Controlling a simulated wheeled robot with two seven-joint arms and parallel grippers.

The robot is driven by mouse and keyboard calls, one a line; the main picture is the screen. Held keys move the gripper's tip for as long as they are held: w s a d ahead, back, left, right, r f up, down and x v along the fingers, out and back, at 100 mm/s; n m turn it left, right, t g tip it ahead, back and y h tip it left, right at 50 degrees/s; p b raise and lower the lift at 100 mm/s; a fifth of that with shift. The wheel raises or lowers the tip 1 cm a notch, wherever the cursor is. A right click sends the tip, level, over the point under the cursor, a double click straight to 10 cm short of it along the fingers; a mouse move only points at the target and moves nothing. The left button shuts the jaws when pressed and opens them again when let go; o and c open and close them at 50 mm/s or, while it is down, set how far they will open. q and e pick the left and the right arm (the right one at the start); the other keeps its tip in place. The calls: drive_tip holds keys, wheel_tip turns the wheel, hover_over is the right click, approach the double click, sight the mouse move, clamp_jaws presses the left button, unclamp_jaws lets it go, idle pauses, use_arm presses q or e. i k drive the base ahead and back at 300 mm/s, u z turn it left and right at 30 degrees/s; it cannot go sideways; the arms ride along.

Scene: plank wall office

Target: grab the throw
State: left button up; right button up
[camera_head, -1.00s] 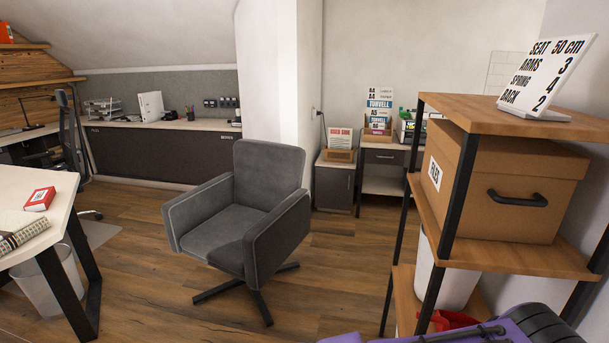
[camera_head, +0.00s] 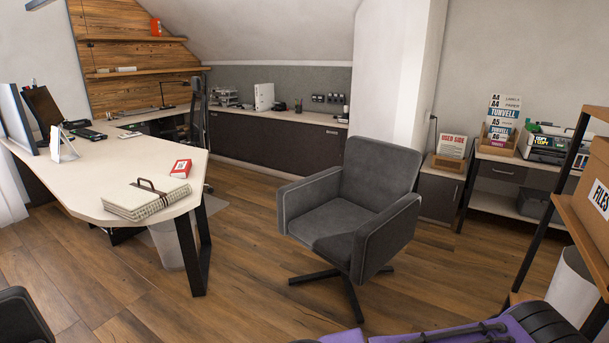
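The throw (camera_head: 134,203) looks like a folded cream bundle with a brown strap and a carrying handle on top. It lies flat on the near right corner of the white desk (camera_head: 98,180), left of the middle of the view. Neither of my grippers shows. Parts of my own body show along the bottom edge, well apart from the throw.
A red and white box (camera_head: 181,168) lies behind the throw. A grey swivel armchair (camera_head: 352,205) stands right of the desk. A white bin (camera_head: 170,245) is under the desk corner. A shelf unit (camera_head: 548,205) stands far right.

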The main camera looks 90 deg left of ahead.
sight(136, 200)
drive_tip(key=z, duration=0.05)
drive_tip(key=k, duration=0.1)
drive_tip(key=u, duration=3.1)
drive_tip(key=i, duration=3.25)
drive_tip(key=u, duration=1.85)
